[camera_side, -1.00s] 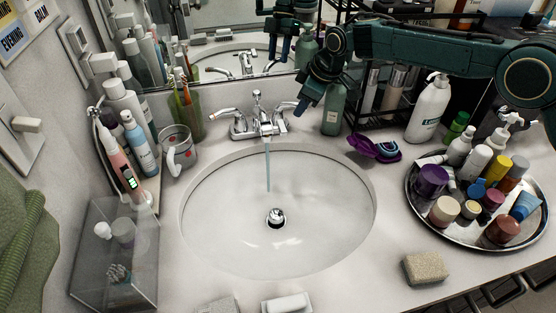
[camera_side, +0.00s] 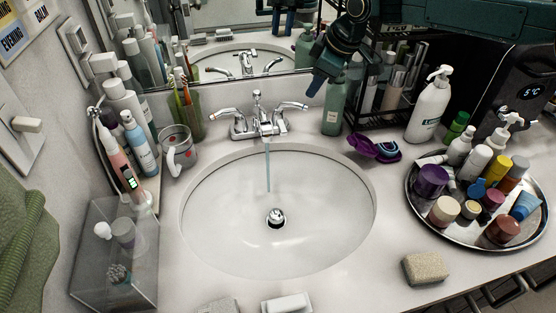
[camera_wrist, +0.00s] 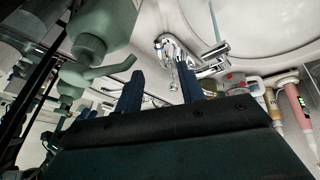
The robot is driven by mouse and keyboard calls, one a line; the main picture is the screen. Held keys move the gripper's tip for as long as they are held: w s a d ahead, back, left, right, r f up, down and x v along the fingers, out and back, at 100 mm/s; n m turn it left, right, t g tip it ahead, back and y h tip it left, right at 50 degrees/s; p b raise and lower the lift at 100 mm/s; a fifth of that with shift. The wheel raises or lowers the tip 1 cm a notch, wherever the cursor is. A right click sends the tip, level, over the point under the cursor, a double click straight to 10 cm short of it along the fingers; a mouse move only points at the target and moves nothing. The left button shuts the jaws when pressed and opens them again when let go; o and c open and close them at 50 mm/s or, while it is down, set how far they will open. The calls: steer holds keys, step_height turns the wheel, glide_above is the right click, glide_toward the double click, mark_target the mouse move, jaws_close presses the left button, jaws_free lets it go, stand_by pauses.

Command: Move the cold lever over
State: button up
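The chrome faucet (camera_side: 258,118) stands behind the sink with a lever on each side. Its right lever (camera_side: 293,106) points out to the right; its left lever (camera_side: 222,113) points out to the left. No hot or cold marking is readable. A thin stream of water (camera_side: 268,165) falls from the spout. My gripper (camera_side: 317,86) is above and to the right of the right lever, apart from it, near the green pump bottle (camera_side: 334,110). In the wrist view its two fingers (camera_wrist: 161,86) are spread with nothing held, and the faucet (camera_wrist: 175,52) shows beyond them.
The green bottle also shows close by in the wrist view (camera_wrist: 98,30). A black rack (camera_side: 392,112) and white pump bottle (camera_side: 429,107) stand to the right. A purple item (camera_side: 374,148) lies beside the sink (camera_side: 225,225). A crowded tray (camera_side: 425,222) is farther right.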

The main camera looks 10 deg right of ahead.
steer(key=shift+v, duration=2.9)
steer(key=shift+a, duration=0.1)
steer(key=c, duration=0.5)
steer(key=shift+s+a+f, duration=0.15)
steer(key=shift+a, duration=0.15)
jaws_close()
steer(key=s+a+f+m+t+h, duration=0.1)
steer(key=s+a+f+t+h, duration=0.1)
steer(key=s+a, duration=0.3)
steer(key=shift+s+a+f+m+t, duration=0.15)
steer(key=shift+a+f+m+t, duration=0.2)
steer(key=shift+a, duration=0.35)
